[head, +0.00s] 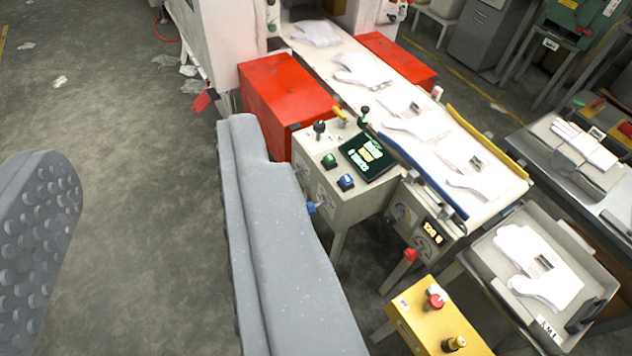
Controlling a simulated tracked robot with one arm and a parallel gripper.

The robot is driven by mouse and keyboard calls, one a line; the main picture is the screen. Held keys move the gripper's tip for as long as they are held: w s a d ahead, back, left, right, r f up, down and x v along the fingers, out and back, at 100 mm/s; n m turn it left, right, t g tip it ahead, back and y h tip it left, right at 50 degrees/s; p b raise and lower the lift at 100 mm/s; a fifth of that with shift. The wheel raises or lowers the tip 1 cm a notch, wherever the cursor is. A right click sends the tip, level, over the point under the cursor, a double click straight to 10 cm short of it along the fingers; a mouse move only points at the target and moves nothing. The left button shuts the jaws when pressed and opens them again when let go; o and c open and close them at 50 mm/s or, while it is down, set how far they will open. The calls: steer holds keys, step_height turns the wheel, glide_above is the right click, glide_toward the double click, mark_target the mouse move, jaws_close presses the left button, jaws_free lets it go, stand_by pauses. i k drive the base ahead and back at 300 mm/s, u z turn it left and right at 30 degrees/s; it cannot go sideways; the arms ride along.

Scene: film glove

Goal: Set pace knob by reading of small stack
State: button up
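My gripper (145,150) shows as two thick grey fingers, wide apart with only floor between them. I cannot tell which control is the pace knob. A small lit display (433,233) sits on the conveyor's end housing beside round dials. A small stack of white gloves (538,272) lies in a grey tray (478,247).
A white conveyor (487,204) carries several flat gloves. Red boxes (283,88) flank it. A yellow box (428,318) with a red button (435,298) stands in front. Left floor is mostly clear, with scraps (60,82).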

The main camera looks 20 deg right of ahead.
mark_target(316, 205)
steer(key=i, duration=1.15)
steer(key=u, duration=0.35)
